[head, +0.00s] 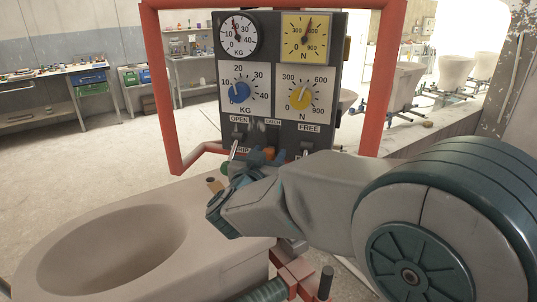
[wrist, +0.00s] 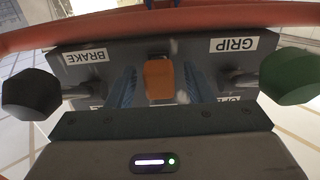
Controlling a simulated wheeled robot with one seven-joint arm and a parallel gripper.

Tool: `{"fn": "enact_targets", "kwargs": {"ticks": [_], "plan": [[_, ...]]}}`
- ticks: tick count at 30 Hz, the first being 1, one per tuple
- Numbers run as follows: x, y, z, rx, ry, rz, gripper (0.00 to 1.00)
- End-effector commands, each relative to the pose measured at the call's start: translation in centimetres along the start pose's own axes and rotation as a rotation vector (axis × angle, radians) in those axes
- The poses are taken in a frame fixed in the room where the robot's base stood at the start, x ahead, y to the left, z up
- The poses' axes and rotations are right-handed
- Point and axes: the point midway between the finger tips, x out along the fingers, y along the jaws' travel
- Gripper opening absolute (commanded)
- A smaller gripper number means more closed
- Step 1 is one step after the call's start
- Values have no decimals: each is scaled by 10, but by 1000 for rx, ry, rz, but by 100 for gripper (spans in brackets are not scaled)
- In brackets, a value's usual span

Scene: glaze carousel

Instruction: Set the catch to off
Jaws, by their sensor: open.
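The catch (head: 268,152) is a small orange block low in the middle of the dark control panel, under a small "CATCH" label. In the wrist view the orange catch (wrist: 158,80) sits between my two blue fingers, with a visible gap on each side. My gripper (wrist: 159,86) is open around it and its fingers reach toward the panel face. In the head view my arm and gripper (head: 255,165) cover the lower panel. I cannot read an on or off mark on the catch.
A green-knobbed lever (wrist: 290,76) by "GRIP" and a black-knobbed lever (wrist: 30,94) by "BRAKE" flank my gripper closely. A red frame (head: 161,90) surrounds the panel. Above are blue (head: 239,92) and yellow (head: 299,97) dials. A pale basin (head: 110,250) lies below left.

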Motion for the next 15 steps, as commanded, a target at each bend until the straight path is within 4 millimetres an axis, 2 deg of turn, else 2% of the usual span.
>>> {"fn": "enact_targets", "kwargs": {"ticks": [5, 6, 11, 15], "plan": [[0, 0, 0, 0, 0, 0, 47], [0, 0, 0, 0, 0, 0, 44], [0, 0, 0, 0, 0, 0, 0], [0, 0, -1, 0, 0, 0, 0]]}}
